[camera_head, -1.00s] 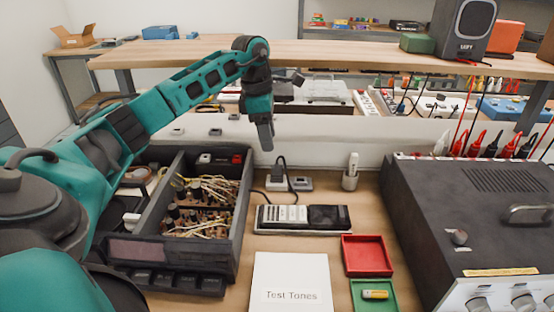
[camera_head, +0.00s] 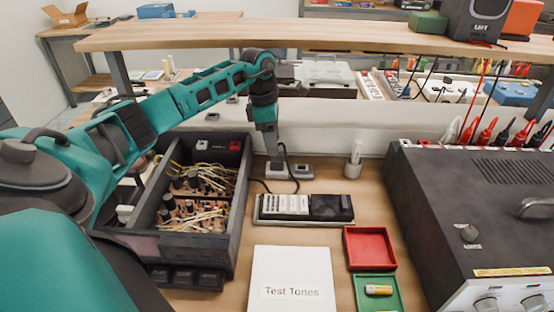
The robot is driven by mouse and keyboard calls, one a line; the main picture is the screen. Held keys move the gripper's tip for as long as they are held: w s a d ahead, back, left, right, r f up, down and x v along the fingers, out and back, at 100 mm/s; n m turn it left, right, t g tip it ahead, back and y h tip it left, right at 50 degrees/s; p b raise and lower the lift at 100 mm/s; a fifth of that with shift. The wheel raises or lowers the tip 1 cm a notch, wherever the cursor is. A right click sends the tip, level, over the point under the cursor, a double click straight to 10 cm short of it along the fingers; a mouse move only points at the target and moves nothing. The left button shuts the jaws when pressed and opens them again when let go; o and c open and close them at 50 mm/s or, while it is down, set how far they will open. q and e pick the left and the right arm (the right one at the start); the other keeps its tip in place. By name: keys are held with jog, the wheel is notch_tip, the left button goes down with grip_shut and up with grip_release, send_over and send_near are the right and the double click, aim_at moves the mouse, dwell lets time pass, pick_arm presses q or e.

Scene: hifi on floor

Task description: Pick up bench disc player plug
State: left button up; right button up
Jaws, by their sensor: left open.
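The dark plug (camera_head: 276,170) stands on a small grey socket block (camera_head: 299,171) at the back of the workbench. Its black cable (camera_head: 291,170) arches off to the right side and down. My left gripper (camera_head: 272,154) points straight down just above the plug, in line with it in the picture, and covers much of it. The jaws are open. The view does not show clearly whether the fingers stand around the plug or still above it. My right gripper is not in view.
A flat device with buttons (camera_head: 303,208), a Test Tones sheet (camera_head: 292,275), a red tray (camera_head: 348,250) and a green tray (camera_head: 360,304) lie in front. A large black amplifier (camera_head: 440,210) fills the right.

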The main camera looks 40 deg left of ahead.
aim_at(277, 160)
pick_arm(q)
jog(key=f, duration=0.3)
jog(key=d+f, duration=0.1)
jog(key=shift+w+f, duration=0.3)
jog(key=shift+f, duration=0.1)
grip_shut()
